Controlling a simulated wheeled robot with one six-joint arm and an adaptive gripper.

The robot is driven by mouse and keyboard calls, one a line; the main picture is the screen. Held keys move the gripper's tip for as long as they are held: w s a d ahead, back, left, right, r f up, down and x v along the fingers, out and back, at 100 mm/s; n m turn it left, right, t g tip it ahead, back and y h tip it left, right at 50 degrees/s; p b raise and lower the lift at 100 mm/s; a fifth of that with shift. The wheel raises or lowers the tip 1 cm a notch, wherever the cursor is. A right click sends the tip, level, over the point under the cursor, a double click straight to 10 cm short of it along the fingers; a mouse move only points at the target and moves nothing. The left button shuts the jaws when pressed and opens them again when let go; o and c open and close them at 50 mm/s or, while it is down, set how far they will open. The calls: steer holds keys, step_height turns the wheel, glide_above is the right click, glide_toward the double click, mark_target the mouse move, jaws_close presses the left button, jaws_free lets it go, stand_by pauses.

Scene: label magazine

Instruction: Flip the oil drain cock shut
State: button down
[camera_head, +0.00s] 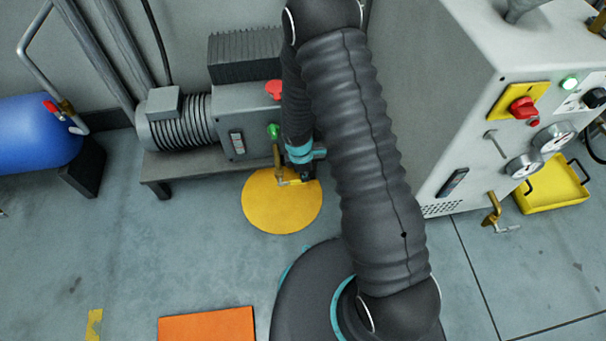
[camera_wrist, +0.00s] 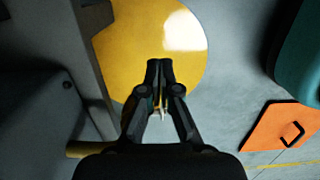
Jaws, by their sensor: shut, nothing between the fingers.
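A small brass cock (camera_head: 278,163) with a pale lever (camera_head: 289,182) hangs at the lower front of the grey pump unit (camera_head: 240,110), above a yellow floor disc (camera_head: 268,213). My gripper (camera_head: 305,176) is right beside it, partly hidden by my arm. In the wrist view my gripper (camera_wrist: 159,68) has its fingertips together and empty, seen over the disc. A pale lever end (camera_wrist: 164,113) shows behind the fingers, and a brass pipe (camera_wrist: 84,149) enters from the left. I cannot tell whether the fingers touch the lever.
A second brass cock (camera_head: 492,209) sits on the white cabinet (camera_head: 455,120) at right, near a yellow tray (camera_head: 550,190). An orange panel (camera_head: 207,325) lies on the floor in front. A blue tank (camera_head: 35,135) stands at left. The floor at lower left is mostly free.

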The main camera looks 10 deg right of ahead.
steer(key=shift+f, duration=0.1)
stand_by(0.4)
step_height(320, 180, up, 5)
steer(key=p, duration=0.4)
steer(key=d+r+p, duration=0.1)
steer(key=d+r, duration=0.5)
steer(key=d, duration=0.1)
steer(key=shift+w, duration=0.2)
steer(key=shift+d+r, duration=0.1)
